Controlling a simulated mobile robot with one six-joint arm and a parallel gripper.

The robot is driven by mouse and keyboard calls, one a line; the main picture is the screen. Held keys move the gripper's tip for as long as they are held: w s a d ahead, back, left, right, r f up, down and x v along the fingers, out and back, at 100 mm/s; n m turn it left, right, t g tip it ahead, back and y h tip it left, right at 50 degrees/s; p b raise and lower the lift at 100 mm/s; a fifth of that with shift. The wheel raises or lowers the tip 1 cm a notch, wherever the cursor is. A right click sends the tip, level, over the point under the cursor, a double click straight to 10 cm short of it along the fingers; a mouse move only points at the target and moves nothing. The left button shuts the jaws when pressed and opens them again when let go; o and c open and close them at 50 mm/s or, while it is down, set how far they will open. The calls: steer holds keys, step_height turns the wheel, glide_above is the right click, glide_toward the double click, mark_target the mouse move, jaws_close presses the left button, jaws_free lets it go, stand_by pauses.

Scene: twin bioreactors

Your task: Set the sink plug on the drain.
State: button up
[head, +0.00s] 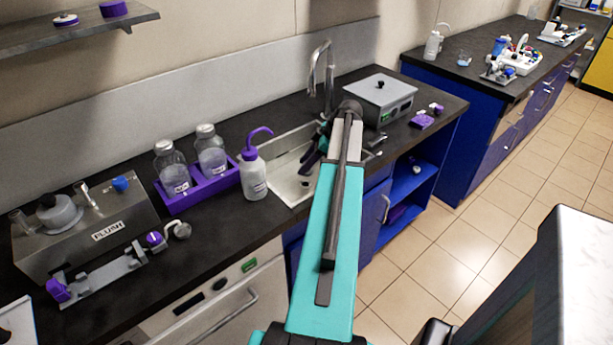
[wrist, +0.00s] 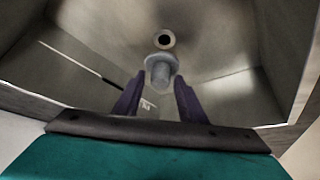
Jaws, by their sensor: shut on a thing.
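The grey sink plug (wrist: 160,70) is in the wrist view, between the fingertips of my gripper (wrist: 159,88). The purple fingers are shut on it. The round drain (wrist: 164,39), a dark hole with a pale ring, lies in the basin floor just beyond the plug in the picture. The plug's edge appears close below the ring; its height above the floor cannot be told. In the head view my gripper (head: 312,160) reaches down into the sink (head: 283,170), and my arm hides much of the basin and the plug.
A tall faucet (head: 320,75) stands behind the sink. A white wash bottle (head: 254,177) with a purple cap and a purple rack (head: 212,185) with two jars stand left. A grey box (head: 380,92) is right. A thin pale rod (wrist: 70,62) shows in the basin.

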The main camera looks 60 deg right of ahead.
mark_target(310, 172)
steer(key=shift+f, duration=1.2)
steer(key=shift+f, duration=0.1)
steer(key=shift+s+f+p, duration=0.1)
steer(key=shift+f+p, duration=0.35)
steer(key=shift+f, duration=1.35)
steer(key=o, duration=1.2)
steer(key=shift+r, duration=0.1)
steer(key=b+v, duration=0.2)
steer(key=v, duration=1)
